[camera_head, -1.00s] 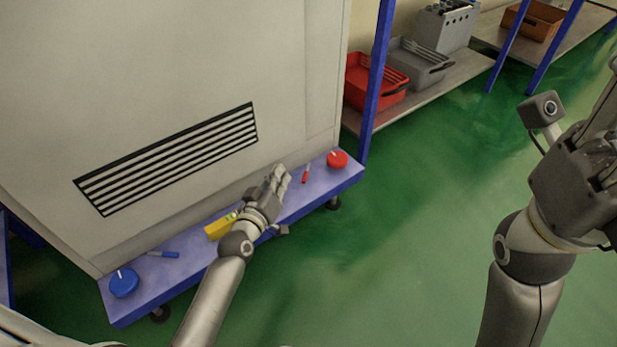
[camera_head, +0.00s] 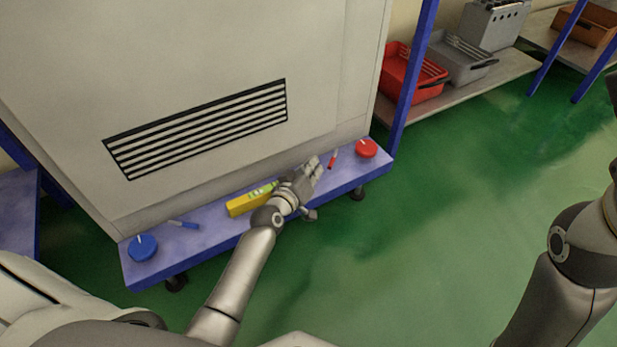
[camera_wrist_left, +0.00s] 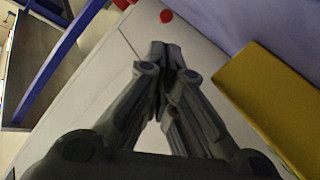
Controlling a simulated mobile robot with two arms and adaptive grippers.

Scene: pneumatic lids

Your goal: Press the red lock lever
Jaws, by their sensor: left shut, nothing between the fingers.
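The red lever (camera_head: 333,160) is a small thin bar with a pale tip, on the blue platform (camera_head: 205,238) at the foot of the big grey cabinet. A round red knob (camera_head: 366,148) sits to its right at the platform's end. My left gripper (camera_head: 317,165) is just left of the lever; contact cannot be judged. In the left wrist view its fingers (camera_wrist_left: 165,50) are together and empty, with a red part (camera_wrist_left: 166,16) beyond the tips. My right arm shows at the right edge, its gripper out of frame.
A yellow block (camera_head: 245,203) with a green part lies beside my left wrist. A blue knob (camera_head: 142,248) and blue lever (camera_head: 184,224) are at the platform's left. A red bin (camera_head: 408,75) stands on a shelf behind. The green floor at right is open.

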